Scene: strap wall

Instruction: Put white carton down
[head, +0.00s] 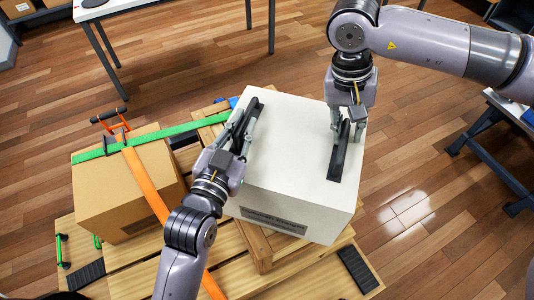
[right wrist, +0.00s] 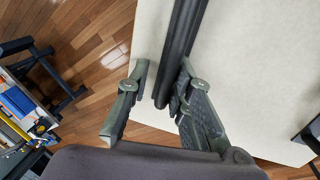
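The white carton (head: 290,165) is a large box with a dark printed label on its near side and two black bar handles on top. It is over the wooden pallet (head: 130,262); whether its hidden underside touches the pallet I cannot tell. My left gripper (head: 245,125) is at the left handle (head: 235,143), with a finger on either side. My right gripper (head: 346,122) straddles the right handle (head: 337,165). In the right wrist view, a gap shows between the left finger and the handle (right wrist: 183,35), and the right finger is close against it.
A brown carton (head: 120,190) with green and orange straps stands left of the white carton. Black pads (head: 357,268) lie on the pallet. A white table (head: 120,8) is at the back, and a dark stand (head: 490,135) is at right. Wooden floor is clear between them.

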